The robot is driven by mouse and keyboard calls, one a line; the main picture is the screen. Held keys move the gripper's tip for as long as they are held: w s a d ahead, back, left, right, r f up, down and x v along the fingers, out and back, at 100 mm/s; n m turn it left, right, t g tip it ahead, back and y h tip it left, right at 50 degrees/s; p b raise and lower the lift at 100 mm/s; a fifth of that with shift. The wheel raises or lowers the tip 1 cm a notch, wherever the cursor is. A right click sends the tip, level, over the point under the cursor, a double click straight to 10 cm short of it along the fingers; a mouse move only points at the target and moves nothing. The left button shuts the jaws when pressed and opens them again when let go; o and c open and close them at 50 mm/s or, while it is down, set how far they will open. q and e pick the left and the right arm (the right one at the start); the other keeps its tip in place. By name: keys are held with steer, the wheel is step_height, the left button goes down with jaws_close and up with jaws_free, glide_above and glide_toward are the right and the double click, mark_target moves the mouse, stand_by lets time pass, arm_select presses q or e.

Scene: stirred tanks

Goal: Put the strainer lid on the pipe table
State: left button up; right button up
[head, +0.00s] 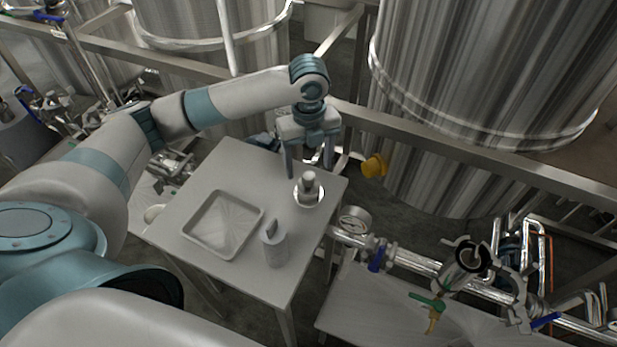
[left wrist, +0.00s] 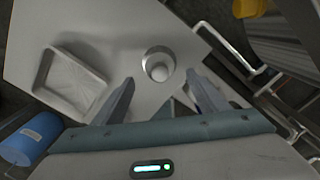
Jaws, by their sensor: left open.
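The strainer lid (head: 309,198), a small round grey piece with a pale rim and a raised knob, sits near the far right corner of the small grey table (head: 204,180). My left gripper (head: 309,172) points down just above it, open and empty. In the left wrist view the lid (left wrist: 160,64) lies just beyond and between the open fingertips (left wrist: 159,77), not gripped. The pipe table (head: 365,310) is the lower right surface, beneath a steel pipe; only part of it shows. My right gripper is not in view.
A shallow tray (head: 190,229) and an upright grey cylinder (head: 275,250) stand on the small table. A gauge (head: 354,219), valves and an upward-facing port with a black ring (head: 472,257) sit along the pipe. A rail (head: 450,148) and large tanks stand behind.

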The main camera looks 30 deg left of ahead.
arm_select(q)
steer(key=shift+r+b, duration=0.3)
steer(key=shift+r, duration=1.3)
